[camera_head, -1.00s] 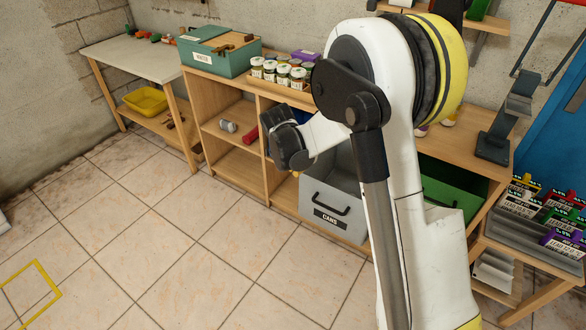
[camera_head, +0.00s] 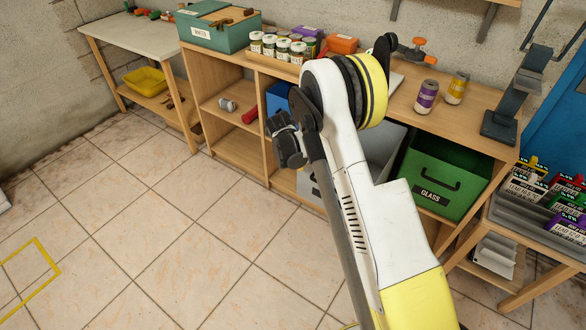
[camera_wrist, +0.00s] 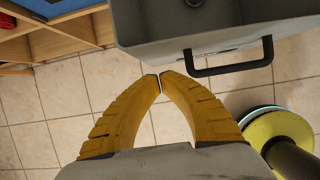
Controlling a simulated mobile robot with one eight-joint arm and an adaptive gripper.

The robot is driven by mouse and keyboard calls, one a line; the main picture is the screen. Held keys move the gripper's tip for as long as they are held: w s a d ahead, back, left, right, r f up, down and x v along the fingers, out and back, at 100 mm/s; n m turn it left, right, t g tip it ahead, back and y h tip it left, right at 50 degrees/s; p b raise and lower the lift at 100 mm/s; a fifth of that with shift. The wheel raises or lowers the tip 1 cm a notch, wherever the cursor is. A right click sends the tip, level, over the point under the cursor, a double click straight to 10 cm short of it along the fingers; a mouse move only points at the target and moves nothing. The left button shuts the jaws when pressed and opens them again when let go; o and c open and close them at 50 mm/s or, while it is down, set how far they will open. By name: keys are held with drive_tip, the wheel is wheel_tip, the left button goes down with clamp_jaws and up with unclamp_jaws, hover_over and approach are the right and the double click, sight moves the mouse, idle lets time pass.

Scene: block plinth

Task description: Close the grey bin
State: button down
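The grey bin (camera_head: 384,156) stands pulled out from the lower shelf of the wooden unit, its open top showing. My arm covers most of its front in the head view. In the wrist view the grey bin (camera_wrist: 215,32) is at the top, with its dark bar handle (camera_wrist: 230,69) on the front face. My gripper (camera_wrist: 160,82) points toward the bin's front, left of the handle. Its two yellow fingers meet at the tips with nothing seen between them. No contact with the bin is visible. In the head view the fingers are hidden.
A green bin (camera_head: 446,176) labelled GLASS sits right of the grey bin. A blue bin (camera_head: 279,97) is on the left, partly hidden. The tiled floor in front is clear.

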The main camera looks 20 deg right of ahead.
drive_tip(key=shift+w+d+r+b, duration=0.1)
drive_tip(key=shift+w+d+b, duration=0.2)
drive_tip(key=shift+w+d, duration=0.5)
drive_tip(key=shift+s+d, duration=0.1)
drive_tip(key=shift+d, duration=0.05)
